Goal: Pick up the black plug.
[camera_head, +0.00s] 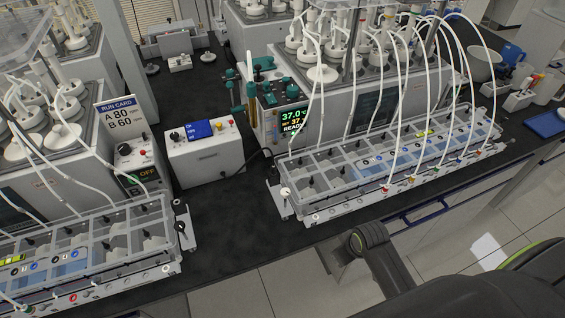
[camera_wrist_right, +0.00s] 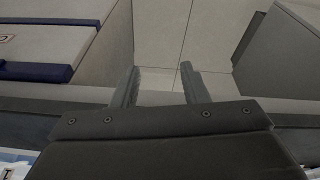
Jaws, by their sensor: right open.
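Small black plug-like pieces sit on the clear-lidded trays in the head view, such as one on the left tray (camera_head: 145,233) and one on the right tray (camera_head: 311,181). A black cord (camera_head: 264,155) also runs between the white control box and the right reactor unit. I cannot tell which of these is the black plug. My right gripper (camera_wrist_right: 158,78) is open and empty in the right wrist view, its two fingers apart over the floor. My right arm enters the head view at lower right, in front of the bench. My left gripper is out of view.
The white control box (camera_head: 204,151) with a blue screen stands between the two reactor units. The dark bench top (camera_head: 228,232) is clear between the trays. White tubes arch over the right tray. A blue handle (camera_head: 432,213) runs along the bench front.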

